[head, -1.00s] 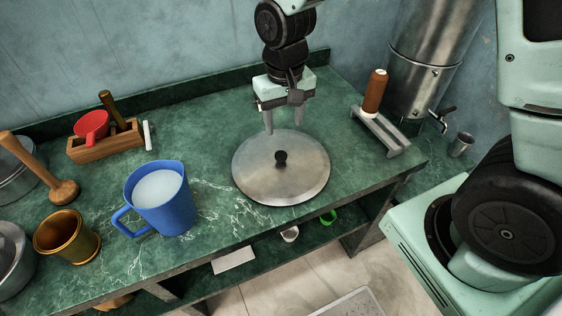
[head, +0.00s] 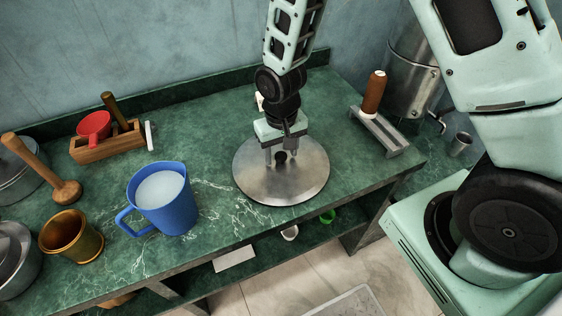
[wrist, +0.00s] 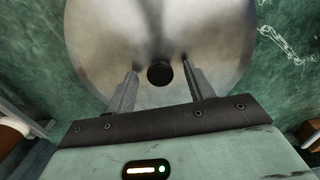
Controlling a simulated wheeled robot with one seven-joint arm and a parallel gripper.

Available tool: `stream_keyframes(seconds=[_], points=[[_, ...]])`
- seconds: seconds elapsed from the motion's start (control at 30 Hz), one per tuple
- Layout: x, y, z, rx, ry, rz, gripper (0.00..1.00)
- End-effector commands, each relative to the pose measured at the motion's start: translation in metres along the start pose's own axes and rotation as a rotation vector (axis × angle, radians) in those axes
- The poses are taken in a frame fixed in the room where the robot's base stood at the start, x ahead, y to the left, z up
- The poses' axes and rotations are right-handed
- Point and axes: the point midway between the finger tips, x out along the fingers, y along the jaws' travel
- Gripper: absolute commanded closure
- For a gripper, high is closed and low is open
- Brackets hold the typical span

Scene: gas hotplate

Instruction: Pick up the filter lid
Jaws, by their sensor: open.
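The filter lid (head: 300,184) is a round, flat metal disc with a small black knob (head: 281,157) at its middle. It lies on the green marble counter. My gripper (head: 281,160) is over the lid with its two fingers pointing down, one on each side of the knob. In the wrist view the open gripper (wrist: 160,75) shows the knob (wrist: 160,74) between the fingertips, with gaps on both sides. The lid (wrist: 210,38) fills the upper middle of that view. I cannot tell how high the fingertips are above the disc.
A blue jug (head: 165,205) with white contents stands left of the lid, with bare counter between. A brass mortar (head: 70,236) is farther left. A wooden box (head: 105,148) with a red cup is at the back. A grey stand (head: 381,132) with a brown-handled tool is at right.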

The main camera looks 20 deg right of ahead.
Motion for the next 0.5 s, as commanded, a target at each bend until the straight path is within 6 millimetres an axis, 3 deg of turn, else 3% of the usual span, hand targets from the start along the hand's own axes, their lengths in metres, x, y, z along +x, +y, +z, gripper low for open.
stream_keyframes(seconds=[0.1, 0.13, 0.3, 0.5], points=[[-0.0002, 0.0, -0.0001, 0.0, 0.0, 0.0, 0.47], [-0.0002, 0.0, -0.0001, 0.0, 0.0, 0.0, 0.52], [-0.0003, 0.0001, 0.0, 0.0, 0.0, 0.0, 1.0], [-0.0007, 0.0001, -0.0002, 0.001, 0.001, 0.0, 1.0]])
